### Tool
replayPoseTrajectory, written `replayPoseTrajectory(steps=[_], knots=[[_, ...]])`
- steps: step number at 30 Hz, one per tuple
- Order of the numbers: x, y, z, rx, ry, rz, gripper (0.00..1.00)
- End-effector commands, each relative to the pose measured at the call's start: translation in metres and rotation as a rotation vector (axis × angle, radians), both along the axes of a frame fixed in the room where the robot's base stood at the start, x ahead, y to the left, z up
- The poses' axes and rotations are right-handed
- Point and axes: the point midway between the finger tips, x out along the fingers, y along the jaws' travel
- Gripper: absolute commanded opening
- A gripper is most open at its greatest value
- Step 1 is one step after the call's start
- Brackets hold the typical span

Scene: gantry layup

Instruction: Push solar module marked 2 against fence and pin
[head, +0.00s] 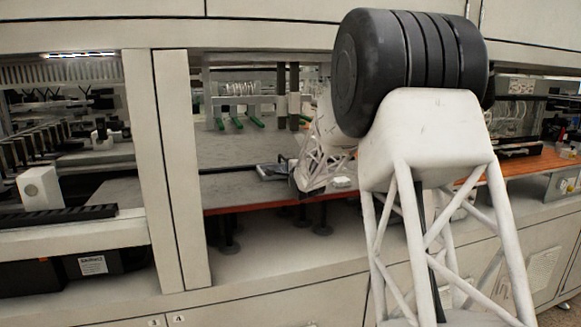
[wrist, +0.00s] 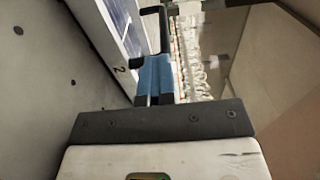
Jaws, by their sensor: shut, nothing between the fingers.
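The solar module marked 2 (wrist: 118,45) shows at the upper left of the wrist view as a pale-edged panel with dark blue cells. The dark numeral 2 is on its pale edge. My gripper (wrist: 154,78), with blue fingers, is shut and empty, close beside that edge; I cannot tell if they touch. In the head view, a small grey-blue flat piece (head: 272,171) lies on the grey table beside my arm's far end; I cannot tell if it is this module. My arm hides much of the work area there. I cannot make out the fence or a pin for certain.
The grey table (head: 232,188) has an orange-red front edge and some free surface at left. A pale upright post (head: 180,170) stands left of it. A small white object (head: 341,182) lies right of my arm's end.

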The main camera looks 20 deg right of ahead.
Motion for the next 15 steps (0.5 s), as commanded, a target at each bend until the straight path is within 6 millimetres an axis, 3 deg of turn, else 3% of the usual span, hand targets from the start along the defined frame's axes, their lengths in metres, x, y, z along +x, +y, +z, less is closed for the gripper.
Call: replayPoseTrajectory(steps=[1, 15], knots=[[0.000, 0.000, -0.006, 0.002, 0.007, 0.000, 0.00], [-0.044, 0.000, 0.006, 0.000, -0.006, -0.001, 0.00]])
